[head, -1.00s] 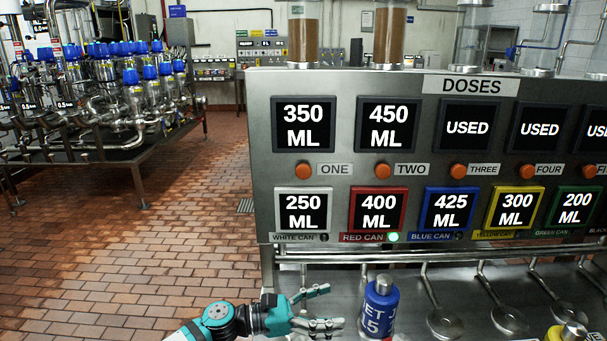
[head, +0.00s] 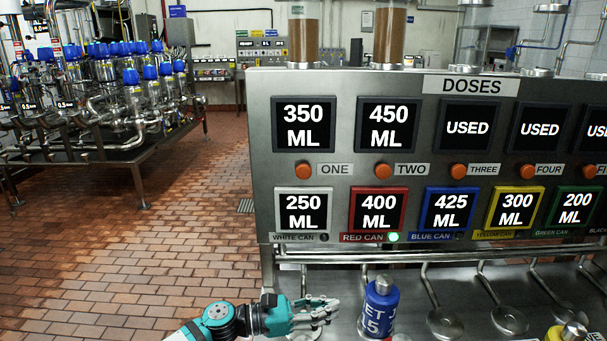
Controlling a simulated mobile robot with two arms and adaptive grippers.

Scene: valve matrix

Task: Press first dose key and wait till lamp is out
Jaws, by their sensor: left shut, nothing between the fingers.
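The first dose key is an orange round button (head: 303,170) left of the label ONE, under a display reading 350 ML (head: 303,124). The second orange key (head: 382,170) is by the label TWO, under a display reading 450 ML. A green lamp (head: 393,237) is lit beside the RED CAN label; the lamp by WHITE CAN (head: 324,238) looks dark. My left gripper (head: 334,308) is shut and empty, low in front of the panel, below and apart from the first key. My right gripper is not in view.
A blue can (head: 380,308) stands just right of my left gripper. Metal pipes with round ends (head: 444,322) hang below the panel (head: 262,150). A yellow can (head: 568,333) is at the lower right. Open tiled floor (head: 180,240) lies to the left.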

